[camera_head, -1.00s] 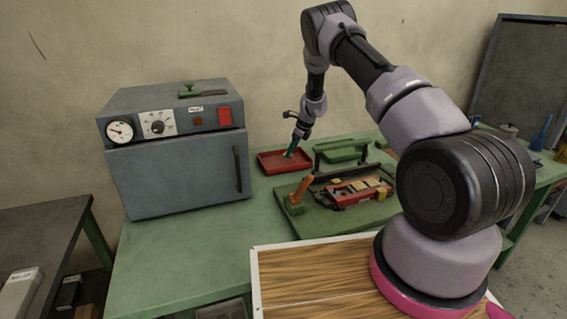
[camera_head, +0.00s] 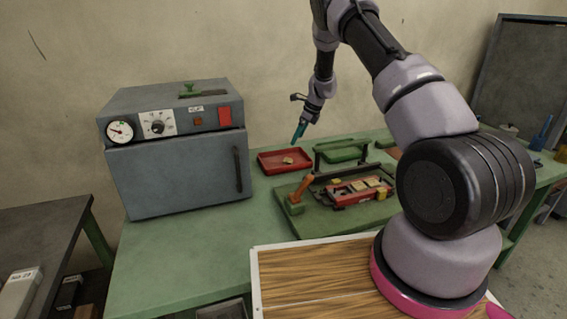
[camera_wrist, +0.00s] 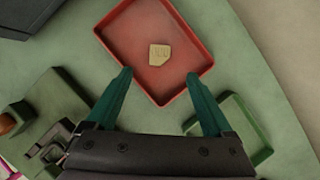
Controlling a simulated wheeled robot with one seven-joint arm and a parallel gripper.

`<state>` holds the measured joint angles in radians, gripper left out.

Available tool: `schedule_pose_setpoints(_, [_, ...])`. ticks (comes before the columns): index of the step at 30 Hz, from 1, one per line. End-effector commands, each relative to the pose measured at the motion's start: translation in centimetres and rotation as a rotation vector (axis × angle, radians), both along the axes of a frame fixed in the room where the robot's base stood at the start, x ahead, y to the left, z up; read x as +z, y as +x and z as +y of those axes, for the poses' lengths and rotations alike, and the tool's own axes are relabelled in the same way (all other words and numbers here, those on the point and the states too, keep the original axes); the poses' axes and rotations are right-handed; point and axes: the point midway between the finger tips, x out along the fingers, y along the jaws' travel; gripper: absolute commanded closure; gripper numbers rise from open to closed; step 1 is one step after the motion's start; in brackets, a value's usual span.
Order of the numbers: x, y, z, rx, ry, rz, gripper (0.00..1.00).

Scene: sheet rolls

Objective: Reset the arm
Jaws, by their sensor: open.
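My gripper (camera_head: 299,134) is open and empty, with its teal fingers pointing down above the bench near the red tray (camera_head: 262,163). In the wrist view my gripper (camera_wrist: 158,98) shows its two fingers spread apart, with nothing between them. A small tan piece (camera_head: 288,161) lies in the red tray. The wrist view shows the piece (camera_wrist: 159,54) flat inside the tray (camera_wrist: 109,37), apart from the fingers, with one cut corner and faint marks on it.
A grey oven (camera_head: 170,178) stands at the left of the green bench (camera_head: 170,262). A fixture with an orange handle (camera_head: 302,187) and a red holder (camera_head: 343,198) with tan pieces sits right of centre. A green tray (camera_head: 338,155) lies behind it.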

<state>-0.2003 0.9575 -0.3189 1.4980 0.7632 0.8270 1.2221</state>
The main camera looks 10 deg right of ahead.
Motion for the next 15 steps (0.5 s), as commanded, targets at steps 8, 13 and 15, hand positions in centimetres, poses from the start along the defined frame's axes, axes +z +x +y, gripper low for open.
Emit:
schedule_pose_setpoints(8, [2.6, -0.6, -1.0, -0.001, -0.001, 0.001, 0.14])
schedule_pose_setpoints(13, [2.7, -0.7, -1.0, -0.001, -0.001, 0.001, 0.14])
schedule_pose_setpoints(15, [2.8, -0.7, -1.0, 0.000, -0.001, 0.001, 0.14])
